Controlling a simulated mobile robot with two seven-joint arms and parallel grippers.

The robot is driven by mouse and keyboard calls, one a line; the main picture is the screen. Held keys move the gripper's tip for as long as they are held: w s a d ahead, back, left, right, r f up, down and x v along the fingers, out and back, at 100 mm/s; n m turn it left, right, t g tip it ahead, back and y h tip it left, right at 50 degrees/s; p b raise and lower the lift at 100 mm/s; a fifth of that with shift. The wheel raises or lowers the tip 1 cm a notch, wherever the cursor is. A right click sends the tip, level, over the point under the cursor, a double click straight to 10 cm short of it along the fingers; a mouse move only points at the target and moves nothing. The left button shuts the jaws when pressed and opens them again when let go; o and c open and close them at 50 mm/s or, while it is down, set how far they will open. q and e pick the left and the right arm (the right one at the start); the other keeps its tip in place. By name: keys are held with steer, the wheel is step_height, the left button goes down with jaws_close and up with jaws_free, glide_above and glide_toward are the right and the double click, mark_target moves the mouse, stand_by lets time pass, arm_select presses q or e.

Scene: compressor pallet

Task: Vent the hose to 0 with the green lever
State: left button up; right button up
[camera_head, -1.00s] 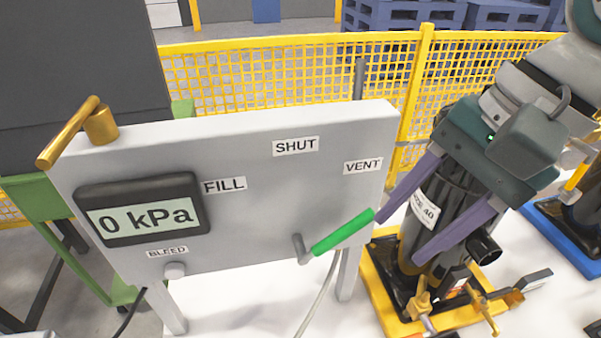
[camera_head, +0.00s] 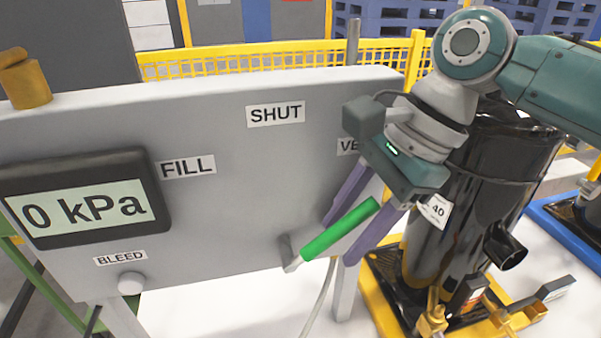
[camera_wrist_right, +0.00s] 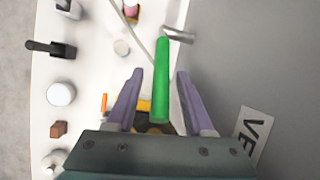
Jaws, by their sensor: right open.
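The green lever (camera_head: 340,229) sticks out from the lower right of the grey panel (camera_head: 215,235), pointing up and to the right toward the VENT label (camera_head: 347,146), which is partly hidden by my gripper. The display (camera_head: 85,208) reads 0 kPa. My right gripper (camera_head: 342,238) is open, with its two purple fingers on either side of the lever. In the right wrist view the green lever (camera_wrist_right: 161,85) lies between the open fingers, with gaps on both sides. My left gripper is not in view.
A black cylinder (camera_head: 480,170) on a yellow base (camera_head: 385,310) stands right of the panel, close to my right arm. A white BLEED knob (camera_head: 131,283) sits below the display. A brass handle (camera_head: 25,82) is on the panel's top left. A yellow fence (camera_head: 240,60) runs behind.

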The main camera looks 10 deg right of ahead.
steer(key=shift+a+f, duration=0.15)
steer(key=shift+f, duration=0.3)
steer(key=shift+c, duration=0.4)
jaws_close()
stand_by(0.8)
